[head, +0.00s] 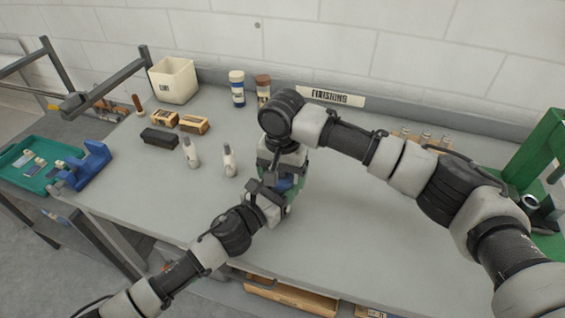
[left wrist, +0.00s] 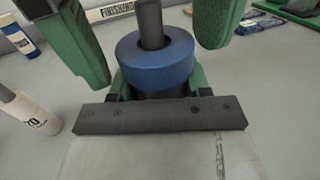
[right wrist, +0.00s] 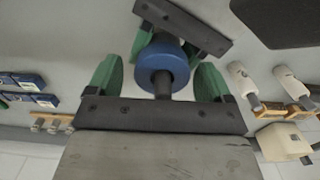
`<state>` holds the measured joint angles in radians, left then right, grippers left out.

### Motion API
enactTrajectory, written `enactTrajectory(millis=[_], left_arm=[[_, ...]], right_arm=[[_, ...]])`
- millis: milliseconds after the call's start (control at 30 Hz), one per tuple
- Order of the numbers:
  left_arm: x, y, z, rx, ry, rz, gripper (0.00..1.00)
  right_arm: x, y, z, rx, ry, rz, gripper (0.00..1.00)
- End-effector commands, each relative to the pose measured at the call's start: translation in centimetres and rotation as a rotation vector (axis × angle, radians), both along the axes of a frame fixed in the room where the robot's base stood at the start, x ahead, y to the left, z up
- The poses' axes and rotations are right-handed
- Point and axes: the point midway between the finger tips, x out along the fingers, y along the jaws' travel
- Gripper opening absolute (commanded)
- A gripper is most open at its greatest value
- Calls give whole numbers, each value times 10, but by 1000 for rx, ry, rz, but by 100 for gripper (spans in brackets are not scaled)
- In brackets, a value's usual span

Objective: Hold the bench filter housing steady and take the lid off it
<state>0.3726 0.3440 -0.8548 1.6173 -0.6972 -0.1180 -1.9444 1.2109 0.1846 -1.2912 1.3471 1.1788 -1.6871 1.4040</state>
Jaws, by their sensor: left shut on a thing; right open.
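The bench filter housing shows in the left wrist view as a dark body (left wrist: 150,88) with a blue ring-shaped lid (left wrist: 155,58) on top and a dark knob (left wrist: 151,22) rising from its middle. My left gripper (head: 279,198) is shut on the dark body, below the lid. My right gripper (right wrist: 157,88) is above, open, with one green finger on each side of the knob and a gap to both. The blue lid also shows in the right wrist view (right wrist: 163,58). In the head view my arms hide most of the housing; a little blue (head: 286,184) shows.
Two white bottles (head: 191,153) stand left of the housing. Behind are brush blocks (head: 194,124), a white bin (head: 173,80) and two jars (head: 237,88). A green stand (head: 540,150) is at the right. The bench front right of the housing is clear.

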Motion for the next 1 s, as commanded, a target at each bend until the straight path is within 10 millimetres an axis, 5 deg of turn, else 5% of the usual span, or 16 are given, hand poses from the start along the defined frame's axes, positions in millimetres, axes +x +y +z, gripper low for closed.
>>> enactTrajectory(millis=[300, 633, 667, 800, 1000], left_arm=[[0, 0, 0, 0, -1, 1, 0], [1, 1, 0, 1, -1, 2, 0], [1, 1, 0, 1, -1, 3, 0], [1, 1, 0, 1, -1, 2, 0], [0, 0, 0, -1, -1, 1, 0]], right_arm=[[0, 0, -3, 0, -1, 0, 80], [0, -1, -3, -2, 0, -1, 30], [0, -1, -3, -2, 0, -1, 63], [0, -1, -3, -2, 0, -1, 84], [0, 0, -3, -1, -1, 0, 84]])
